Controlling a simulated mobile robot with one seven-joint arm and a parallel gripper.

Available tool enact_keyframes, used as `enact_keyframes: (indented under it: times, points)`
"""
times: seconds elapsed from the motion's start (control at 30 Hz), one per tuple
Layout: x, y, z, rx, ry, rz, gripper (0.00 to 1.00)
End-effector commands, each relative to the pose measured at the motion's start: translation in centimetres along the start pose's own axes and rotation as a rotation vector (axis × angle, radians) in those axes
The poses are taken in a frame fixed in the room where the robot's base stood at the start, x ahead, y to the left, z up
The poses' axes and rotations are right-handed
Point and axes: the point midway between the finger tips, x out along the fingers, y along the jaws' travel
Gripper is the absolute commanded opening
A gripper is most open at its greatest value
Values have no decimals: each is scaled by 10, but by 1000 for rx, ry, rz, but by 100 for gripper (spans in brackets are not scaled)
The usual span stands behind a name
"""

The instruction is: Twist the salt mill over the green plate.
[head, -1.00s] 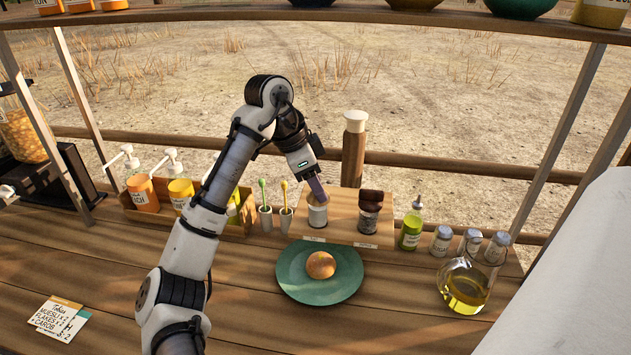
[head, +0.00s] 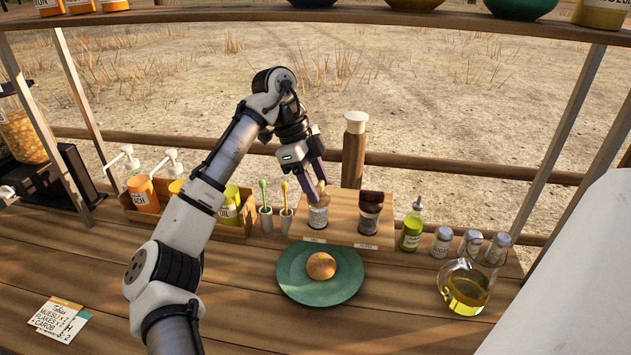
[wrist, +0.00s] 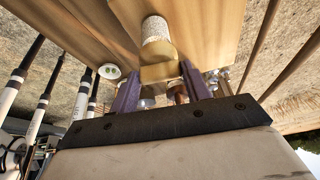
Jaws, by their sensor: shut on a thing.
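The salt mill (head: 318,213) has a pale wooden top and a clear body with white contents. It stands about upright at the left of the wooden stand, behind the green plate (head: 320,295); I cannot tell if its base touches the stand. My gripper (head: 318,186) comes from the upper left and is shut on the mill's top. In the wrist view the tan top (wrist: 160,72) sits between the purple fingers, with the white body (wrist: 156,30) beyond. A round brown bun (head: 321,266) lies on the plate.
A dark-topped mill (head: 370,215) stands right of the salt mill on the stand (head: 343,198). Two spoon cups (head: 276,218) are to the left. A green bottle (head: 411,230), shakers (head: 470,242) and an oil jug (head: 466,288) are to the right.

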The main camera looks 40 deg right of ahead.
Motion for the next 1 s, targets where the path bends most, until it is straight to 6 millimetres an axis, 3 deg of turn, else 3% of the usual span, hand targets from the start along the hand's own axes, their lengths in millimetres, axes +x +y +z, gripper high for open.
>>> enact_keyframes:
  times: [0.37, 0.4, 0.53, 0.83, 1.0]
  points:
    - [-1, 0, 0, 4, -1, -2, 24]
    - [-1, 0, 0, 4, -1, -2, 51]
    - [-1, 0, 0, 4, -1, -1, 68]
    - [-1, 0, 0, 3, -1, 0, 69]
    - [-14, 0, 0, 3, -4, -1, 69]
